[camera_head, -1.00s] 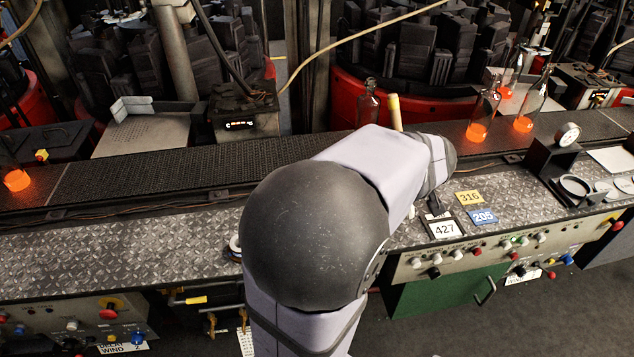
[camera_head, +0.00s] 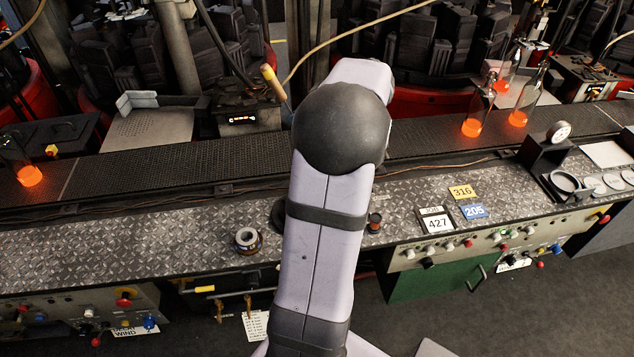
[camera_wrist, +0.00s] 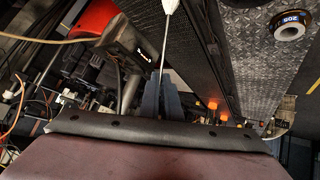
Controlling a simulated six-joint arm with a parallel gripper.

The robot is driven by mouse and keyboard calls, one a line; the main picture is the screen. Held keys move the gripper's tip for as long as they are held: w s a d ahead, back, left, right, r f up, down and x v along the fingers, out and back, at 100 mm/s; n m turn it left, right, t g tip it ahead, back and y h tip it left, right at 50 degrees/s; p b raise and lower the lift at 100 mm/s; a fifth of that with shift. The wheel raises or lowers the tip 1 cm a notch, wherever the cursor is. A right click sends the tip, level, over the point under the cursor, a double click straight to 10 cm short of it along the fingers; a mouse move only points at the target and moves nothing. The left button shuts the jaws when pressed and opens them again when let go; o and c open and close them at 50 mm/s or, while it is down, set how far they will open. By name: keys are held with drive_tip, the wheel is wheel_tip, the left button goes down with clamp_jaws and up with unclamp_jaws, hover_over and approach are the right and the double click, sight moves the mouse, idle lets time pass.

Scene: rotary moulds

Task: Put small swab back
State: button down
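The small swab shows in the head view as a pale wooden handle (camera_head: 268,76) on a thin dark rod, tilted, left of my arm's dark joint and in front of the machine. In the wrist view a thin rod (camera_wrist: 162,50) runs down from a whitish end (camera_wrist: 169,5) at the top edge to between the grey fingers of my gripper (camera_wrist: 160,92). The fingers appear closed on it. In the head view my gripper is hidden behind my arm. The swab's other end is not clearly visible.
A small dark pot (camera_head: 375,222) stands right of my arm. Glowing bottles (camera_head: 478,110) stand on the conveyor (camera_head: 180,165).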

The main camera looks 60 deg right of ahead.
wheel_tip(320, 180, down, 10)
drive_tip(key=p, duration=0.3)
idle(0.5)
drive_tip(key=shift+f, duration=0.15)
drive_tip(key=c, duration=2)
unclamp_jaws()
drive_tip(key=shift+r, duration=0.2)
drive_tip(key=b+v, duration=0.4)
drive_tip(key=v, duration=0.8)
